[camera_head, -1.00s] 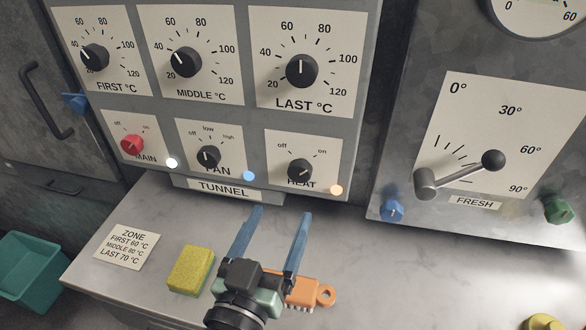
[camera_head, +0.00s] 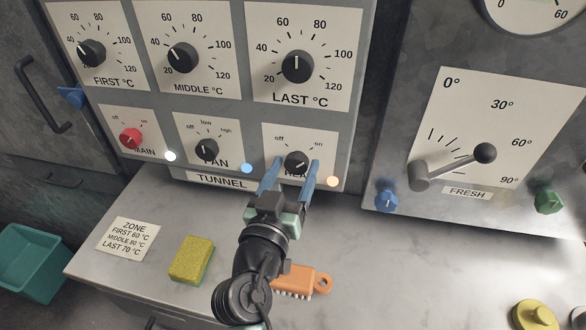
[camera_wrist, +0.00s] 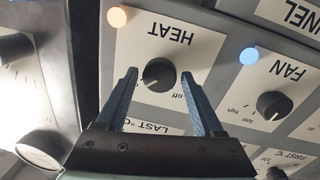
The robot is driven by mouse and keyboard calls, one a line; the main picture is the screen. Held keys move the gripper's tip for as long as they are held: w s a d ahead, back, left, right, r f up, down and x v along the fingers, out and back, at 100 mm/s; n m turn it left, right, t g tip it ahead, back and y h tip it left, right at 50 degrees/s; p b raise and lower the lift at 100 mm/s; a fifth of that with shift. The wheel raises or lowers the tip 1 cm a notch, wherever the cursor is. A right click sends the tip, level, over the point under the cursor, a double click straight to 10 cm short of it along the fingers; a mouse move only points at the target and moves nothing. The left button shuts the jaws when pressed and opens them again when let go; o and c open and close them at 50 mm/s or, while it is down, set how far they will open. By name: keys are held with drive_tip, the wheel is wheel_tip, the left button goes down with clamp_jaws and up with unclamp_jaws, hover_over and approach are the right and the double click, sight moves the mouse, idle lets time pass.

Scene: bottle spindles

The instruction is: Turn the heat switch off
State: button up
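The dark round heat knob (camera_head: 297,162) is on the HEAT plate (camera_head: 326,137) at the lower right of the tunnel panel. Its pointer mark leans to the upper right, toward "on". The orange lamp (camera_head: 333,182) beside it is lit. My gripper (camera_head: 296,167) is open, with one blue finger on each side of the knob. In the wrist view the HEAT plate appears upside down. There the knob (camera_wrist: 158,74) lies between the fingertips, with gaps visible on both sides. The "on" label is hidden in that view.
The fan knob (camera_head: 206,150) and blue lamp (camera_head: 247,169) are just left of the heat knob. A yellow sponge (camera_head: 191,260) and orange brush (camera_head: 302,280) lie on the counter below. The FRESH lever (camera_head: 452,166) stands to the right.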

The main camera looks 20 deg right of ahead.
clamp_jaws()
drive_tip(key=n, duration=0.4)
drive_tip(key=shift+f, duration=0.1)
drive_tip(key=n, duration=0.5)
drive_tip(key=shift+t, duration=0.3)
drive_tip(key=n+p, duration=0.1)
drive_tip(key=n, duration=0.4)
drive_tip(key=shift+n+t+p, duration=0.4)
drive_tip(key=shift+n+p, duration=0.6)
drive_tip(key=shift+n, duration=1.3)
drive_tip(key=shift+f, duration=0.1)
